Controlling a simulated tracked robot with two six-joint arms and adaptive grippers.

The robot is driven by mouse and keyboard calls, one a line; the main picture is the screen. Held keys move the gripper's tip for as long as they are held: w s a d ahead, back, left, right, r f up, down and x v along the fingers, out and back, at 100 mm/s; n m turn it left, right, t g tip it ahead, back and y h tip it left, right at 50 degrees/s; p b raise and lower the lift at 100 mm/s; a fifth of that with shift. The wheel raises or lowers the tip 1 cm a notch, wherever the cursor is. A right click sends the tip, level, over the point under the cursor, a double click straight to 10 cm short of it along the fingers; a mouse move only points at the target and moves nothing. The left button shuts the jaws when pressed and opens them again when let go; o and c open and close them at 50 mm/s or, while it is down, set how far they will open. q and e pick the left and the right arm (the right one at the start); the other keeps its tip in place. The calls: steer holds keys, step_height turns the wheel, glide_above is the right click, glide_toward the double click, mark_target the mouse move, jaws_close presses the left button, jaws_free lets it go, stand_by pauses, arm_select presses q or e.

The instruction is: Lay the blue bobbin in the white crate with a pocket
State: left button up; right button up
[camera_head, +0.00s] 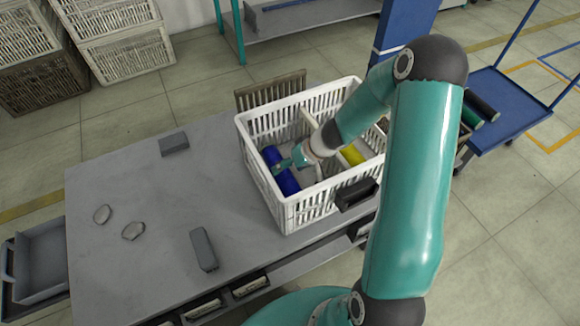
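The blue bobbin (284,179) lies inside the white crate (289,215), in its left compartment, tilted along the left wall. The crate is slatted and divided by inner walls. My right gripper (287,163) reaches down into the crate from the right. Its teal fingers are at the blue bobbin and overlap its upper part. The fingers are small here, so I cannot tell whether they grip it or only touch it. A yellow bobbin (352,155) lies in another compartment, partly hidden by my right arm. My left gripper is not in view.
The grey table (150,230) carries grey blocks (204,249) and (174,143), and two flat stones (133,230). A brown slatted panel (271,92) stands behind the crate. A blue cart (505,100) with dark and green rolls is at the right. The table's middle is clear.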

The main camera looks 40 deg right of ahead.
steer(key=shift+r, duration=0.1)
stand_by(0.3)
step_height(320, 180, up, 10)
stand_by(0.6)
stand_by(0.5)
